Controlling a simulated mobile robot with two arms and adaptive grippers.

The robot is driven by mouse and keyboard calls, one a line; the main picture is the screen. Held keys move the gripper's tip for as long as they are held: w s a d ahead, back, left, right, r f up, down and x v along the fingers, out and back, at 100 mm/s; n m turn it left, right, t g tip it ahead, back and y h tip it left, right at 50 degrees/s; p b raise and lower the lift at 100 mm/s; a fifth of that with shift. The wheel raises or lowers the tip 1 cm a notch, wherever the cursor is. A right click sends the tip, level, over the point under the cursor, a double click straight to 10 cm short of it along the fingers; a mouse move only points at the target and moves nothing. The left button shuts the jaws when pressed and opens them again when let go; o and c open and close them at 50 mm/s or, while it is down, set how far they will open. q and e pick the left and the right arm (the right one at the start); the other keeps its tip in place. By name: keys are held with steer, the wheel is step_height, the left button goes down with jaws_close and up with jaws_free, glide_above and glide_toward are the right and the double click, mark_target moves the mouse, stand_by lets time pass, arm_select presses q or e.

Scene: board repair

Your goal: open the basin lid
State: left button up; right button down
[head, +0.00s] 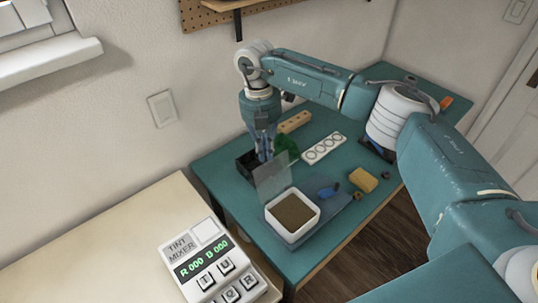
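The basin (293,231) is a white square tub on the teal table, with a brown, grainy surface inside. A clear grey panel, which looks like the basin lid (272,178), stands raised and tilted at the basin's back left side. The basin's top is uncovered. My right gripper (265,156) points down at the panel's upper edge, over a black box. I cannot tell whether its fingers touch the panel or how far apart they are. My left gripper is out of view.
A black box (246,168) sits just behind the panel. A wooden block with holes (294,122), a white palette with round wells (324,148), a yellow sponge (363,180) and a blue item (328,191) lie nearby. A tint mixer (208,262) stands on the pale table.

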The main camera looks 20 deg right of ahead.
mark_target(265, 164)
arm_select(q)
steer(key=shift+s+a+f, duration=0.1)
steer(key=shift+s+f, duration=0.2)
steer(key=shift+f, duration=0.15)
arm_select(e)
steer(key=f, duration=0.1)
steer(key=s+f, duration=0.1)
steer(key=f, duration=0.1)
steer(key=shift+s+a+f+g, duration=0.2)
steer(key=shift+s+a+g, duration=0.1)
steer(key=shift+a, duration=0.05)
steer(key=c, duration=2)
jaws_free()
steer(key=o, duration=0.4)
steer(key=shift+w+a+f, duration=0.1)
steer(key=shift+w+f, duration=0.05)
steer(key=shift+w, duration=0.1)
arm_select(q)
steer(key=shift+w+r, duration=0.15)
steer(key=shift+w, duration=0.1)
arm_select(e)
steer(key=shift+w+d, duration=0.2)
steer(key=shift+w, duration=0.5)
